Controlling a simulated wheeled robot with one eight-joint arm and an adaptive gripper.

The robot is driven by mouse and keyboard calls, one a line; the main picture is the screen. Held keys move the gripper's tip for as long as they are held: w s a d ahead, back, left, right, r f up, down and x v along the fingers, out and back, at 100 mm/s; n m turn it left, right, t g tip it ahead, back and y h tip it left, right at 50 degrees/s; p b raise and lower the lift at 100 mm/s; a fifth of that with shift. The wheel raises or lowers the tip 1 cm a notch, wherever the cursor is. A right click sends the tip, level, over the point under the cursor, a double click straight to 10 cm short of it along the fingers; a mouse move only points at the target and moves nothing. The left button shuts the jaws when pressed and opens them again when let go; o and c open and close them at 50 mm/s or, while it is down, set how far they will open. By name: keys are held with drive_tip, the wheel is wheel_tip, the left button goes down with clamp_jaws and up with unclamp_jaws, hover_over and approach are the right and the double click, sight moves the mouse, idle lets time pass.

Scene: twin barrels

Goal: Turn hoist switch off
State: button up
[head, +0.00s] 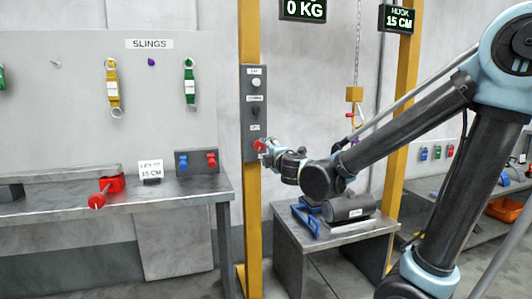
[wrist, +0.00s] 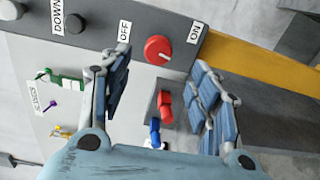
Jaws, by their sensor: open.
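The hoist switch is a round red knob (wrist: 158,50) on a grey control box (head: 254,100) fixed to a yellow post. In the wrist view the knob lies between an OFF label (wrist: 125,30) and an ON label (wrist: 195,32). A small pale mark shows on its face toward the lower right, on the ON side. My gripper (wrist: 161,64) is open, its two blue-grey fingers apart on either side of the knob's line. Whether they touch it I cannot tell. In the head view my gripper reaches the knob (head: 259,146) from the right.
A DOWN button (wrist: 75,23) sits on the same box. The yellow post (head: 253,220) stands beside a left bench (head: 120,208) with red and blue items. A low table (head: 345,235) with a dark cylinder stands below my arm. A hook chain (head: 357,60) hangs behind.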

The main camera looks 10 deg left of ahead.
drive_tip(key=shift+s+d, duration=0.15)
drive_tip(key=shift+s, duration=0.15)
